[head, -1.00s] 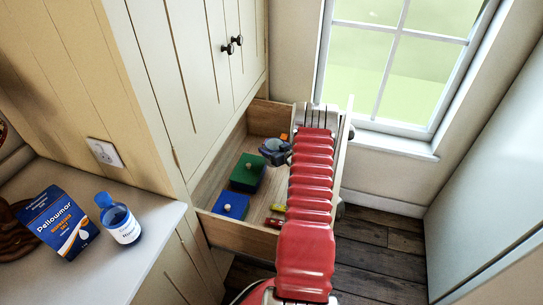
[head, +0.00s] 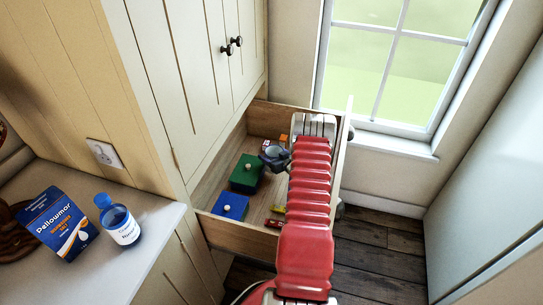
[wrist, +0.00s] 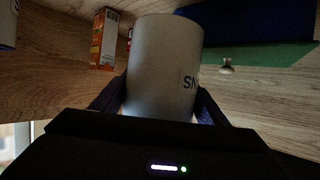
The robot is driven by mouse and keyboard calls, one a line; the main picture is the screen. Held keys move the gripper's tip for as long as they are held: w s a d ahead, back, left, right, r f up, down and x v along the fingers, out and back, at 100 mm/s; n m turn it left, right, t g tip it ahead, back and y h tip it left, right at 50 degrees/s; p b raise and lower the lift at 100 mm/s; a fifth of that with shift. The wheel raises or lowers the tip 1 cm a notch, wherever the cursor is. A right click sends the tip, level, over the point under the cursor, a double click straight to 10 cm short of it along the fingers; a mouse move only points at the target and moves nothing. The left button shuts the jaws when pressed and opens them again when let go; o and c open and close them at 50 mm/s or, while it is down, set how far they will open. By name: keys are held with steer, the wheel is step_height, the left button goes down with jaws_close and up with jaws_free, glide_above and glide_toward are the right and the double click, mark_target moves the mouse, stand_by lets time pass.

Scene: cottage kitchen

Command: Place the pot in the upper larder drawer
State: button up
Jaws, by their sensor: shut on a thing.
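The pot (wrist: 162,70) is a pale grey cylinder with dark lettering, seen in the wrist view. My gripper (wrist: 160,108) is shut on it, with a dark finger at each side. In the head view my gripper (head: 276,155) is a small dark shape inside the outline of the open larder drawer (head: 262,197); the pot itself is hard to make out there. The drawer is pulled out from the tall cabinet and has pale wooden walls and floor. I cannot tell whether the pot's base touches the drawer floor.
In the drawer are a green lidded box (head: 246,173), a blue lidded box (head: 230,206), small red and yellow items (head: 277,215) and a small orange carton (wrist: 103,38). A counter (head: 150,245) with a blue bottle (head: 118,222) and a blue salt packet (head: 58,224) is left.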

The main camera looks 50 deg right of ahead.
steer(key=shift+f, duration=0.55)
steer(key=o, duration=1.4)
steer(key=shift+c, duration=0.2)
steer(key=shift+r, duration=0.65)
steer(key=v, duration=0.7)
steer(key=shift+s, duration=0.2)
steer(key=shift+a+r, duration=0.1)
